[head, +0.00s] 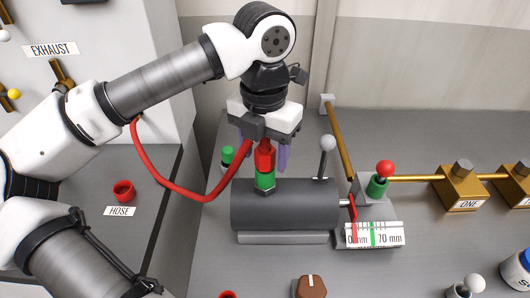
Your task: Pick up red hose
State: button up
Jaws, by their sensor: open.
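The red hose (167,185) hangs in a loop from behind my arm on the left to its red end fitting (264,158), which stands upright at the green fitting (265,179) on top of the dark grey cylinder (285,206). My gripper (265,152) points down directly over the red fitting, with its purple fingers on either side of it. The gripper is open. I cannot tell whether the fingers touch the fitting.
A red holder (123,190) stands by the HOSE label (119,211) at left. A grey-knobbed lever (326,151) rises from the cylinder's right end. A red-knobbed green valve (380,183), a millimetre gauge (374,235) and brass blocks (460,187) stand to the right.

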jog(key=c, duration=1.2)
jog(key=shift+o, duration=0.2)
jog(key=shift+r, duration=0.1)
